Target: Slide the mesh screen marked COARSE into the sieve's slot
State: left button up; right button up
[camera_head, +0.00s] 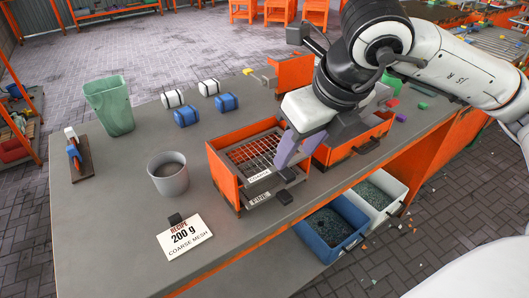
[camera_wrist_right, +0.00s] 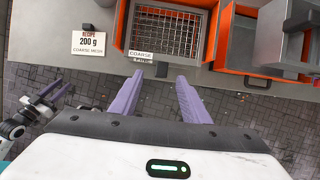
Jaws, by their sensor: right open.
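The orange sieve (camera_head: 222,178) stands on the grey bench. The wire mesh screen (camera_head: 250,157) with a white COARSE label lies within the sieve's frame, its label at the front edge; I cannot tell how deep it sits in the slot. It also shows in the right wrist view (camera_wrist_right: 170,30). My left gripper (camera_wrist_right: 52,92) shows only in the right wrist view, away from the sieve.
A recipe card (camera_head: 184,238) reads 200 g, coarse mesh. A grey cup (camera_head: 168,178), green bin (camera_head: 109,105) and several blue and white blocks stand left and behind. An orange tray (camera_head: 350,145) is right of the sieve. Blue (camera_head: 325,240) and white bins sit below the bench.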

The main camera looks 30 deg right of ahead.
aim_at(289, 174)
jog(key=x, duration=0.3)
jog(key=s+p+x, duration=0.1)
jog(key=x, duration=0.1)
jog(key=shift+d+f, duration=0.35)
jog(key=shift+f, duration=0.25)
jog(key=shift+w+f, duration=0.3)
jog(key=shift+f, duration=0.05)
grip_shut()
